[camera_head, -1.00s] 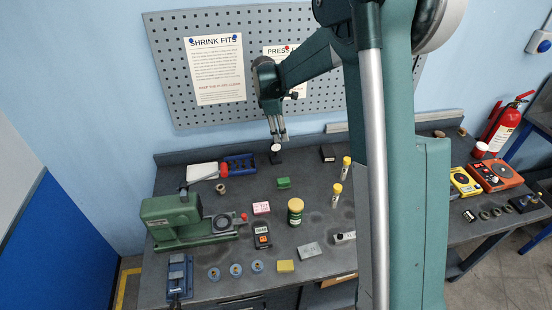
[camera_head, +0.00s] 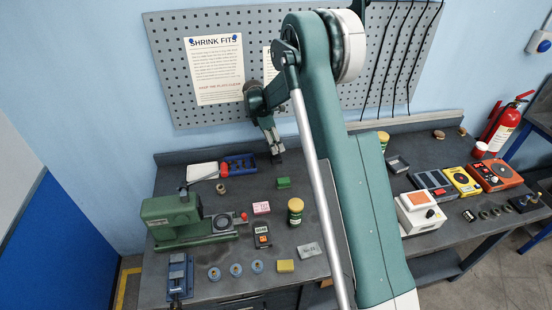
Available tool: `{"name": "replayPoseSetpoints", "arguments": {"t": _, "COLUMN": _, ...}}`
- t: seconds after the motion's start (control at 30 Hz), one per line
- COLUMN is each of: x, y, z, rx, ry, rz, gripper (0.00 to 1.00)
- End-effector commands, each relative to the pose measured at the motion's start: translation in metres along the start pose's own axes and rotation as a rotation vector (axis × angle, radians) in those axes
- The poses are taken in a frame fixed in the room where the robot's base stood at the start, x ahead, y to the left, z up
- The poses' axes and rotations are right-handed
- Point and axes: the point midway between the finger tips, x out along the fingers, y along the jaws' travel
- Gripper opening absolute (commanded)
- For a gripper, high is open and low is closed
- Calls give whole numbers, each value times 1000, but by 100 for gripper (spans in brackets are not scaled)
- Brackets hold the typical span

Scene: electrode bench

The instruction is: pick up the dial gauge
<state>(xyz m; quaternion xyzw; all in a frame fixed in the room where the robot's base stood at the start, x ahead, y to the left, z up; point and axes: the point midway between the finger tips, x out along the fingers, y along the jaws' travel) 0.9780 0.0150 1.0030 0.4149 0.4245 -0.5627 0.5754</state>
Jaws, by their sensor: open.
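My gripper (camera_head: 277,149) is open and points down over the back of the bench. Directly beneath its fingertips is a small dark base (camera_head: 276,158), which looks like the dial gauge's. The gauge's round white face is hidden behind the fingers. I cannot tell whether the fingers touch it or stand around it.
A green press-like machine (camera_head: 178,215) stands at the left. A green block (camera_head: 284,183), a yellow-lidded jar (camera_head: 296,211) and a black-and-orange meter (camera_head: 262,236) lie in front. My arm covers the middle right. A white-and-orange device (camera_head: 417,210) stands right of it.

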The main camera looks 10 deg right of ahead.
Motion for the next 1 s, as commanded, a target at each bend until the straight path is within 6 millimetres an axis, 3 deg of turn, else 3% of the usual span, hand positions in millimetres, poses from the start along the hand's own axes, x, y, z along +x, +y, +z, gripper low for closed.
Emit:
{"name": "replayPoseSetpoints", "arguments": {"t": 0.33, "x": 2, "y": 0, "z": 0, "rx": 1, "ry": 0, "rz": 0, "gripper": 45}}
{"name": "replayPoseSetpoints", "arguments": {"t": 0.7, "x": 25, "y": 0, "z": 0, "rx": 2, "ry": 0, "rz": 0, "gripper": 45}}
{"name": "replayPoseSetpoints", "arguments": {"t": 1.0, "x": 26, "y": 0, "z": 0, "rx": 1, "ry": 0, "rz": 0, "gripper": 45}}
